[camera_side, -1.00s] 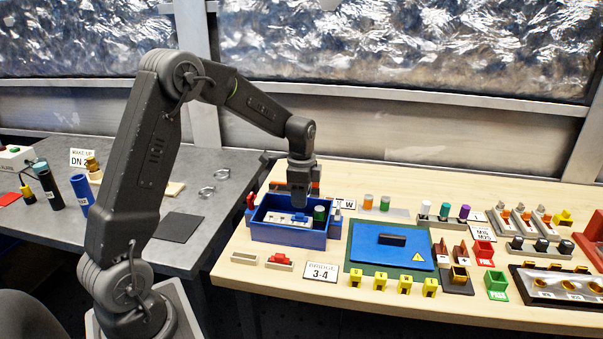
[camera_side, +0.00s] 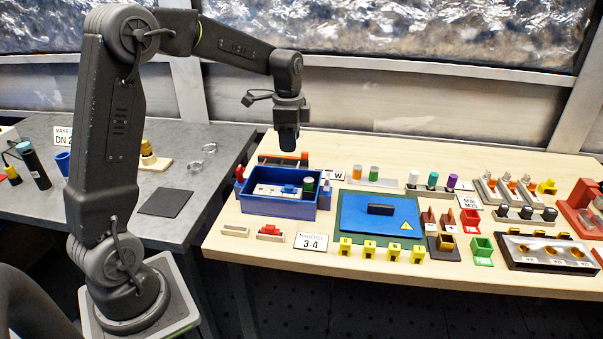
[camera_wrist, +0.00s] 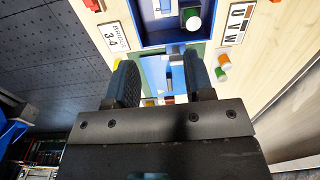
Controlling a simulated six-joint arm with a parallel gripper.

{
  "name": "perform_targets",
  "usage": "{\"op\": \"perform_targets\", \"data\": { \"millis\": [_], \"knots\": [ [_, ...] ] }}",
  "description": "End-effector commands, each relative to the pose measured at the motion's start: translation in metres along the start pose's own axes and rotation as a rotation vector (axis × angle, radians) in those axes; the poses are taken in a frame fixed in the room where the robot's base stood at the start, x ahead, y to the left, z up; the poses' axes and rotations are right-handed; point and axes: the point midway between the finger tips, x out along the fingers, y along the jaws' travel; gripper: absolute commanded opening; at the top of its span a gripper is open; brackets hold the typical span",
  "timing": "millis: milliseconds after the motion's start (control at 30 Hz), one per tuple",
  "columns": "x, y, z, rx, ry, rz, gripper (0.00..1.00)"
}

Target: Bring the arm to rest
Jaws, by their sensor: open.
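My gripper (camera_side: 288,142) hangs in the air above the blue box (camera_side: 262,207) on the wooden bench, pointing down. In the wrist view its two dark fingers (camera_wrist: 158,85) are apart with nothing held between them. The blue box holds a white block with a small blue part (camera_side: 288,189) and a green-topped cylinder (camera_side: 308,185). The same box shows at the top of the wrist view (camera_wrist: 150,38). The fingertips are small in the side view.
A blue plate with a black handle (camera_side: 379,212) lies right of the box. Yellow clips (camera_side: 369,250), cylinders and coloured holders crowd the bench further right. A grey table (camera_side: 185,172) stands at the left. The air around my gripper is clear.

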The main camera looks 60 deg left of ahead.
Motion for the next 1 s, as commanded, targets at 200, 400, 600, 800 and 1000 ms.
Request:
{"op": "perform_targets", "data": {
  "millis": [200,400,600,800,1000],
  "knots": [
    [-0.049,0.076,-0.005,-0.178,0.077,-0.101,0.48],
    [-0.074,0.156,0.006,-0.384,0.196,-0.167,0.48],
    [-0.075,0.225,0.029,-0.577,0.335,-0.188,0.48],
    [-0.065,0.260,0.045,-0.702,0.430,-0.175,0.48],
    [-0.061,0.268,0.049,-0.738,0.453,-0.167,0.48]
  ]
}}
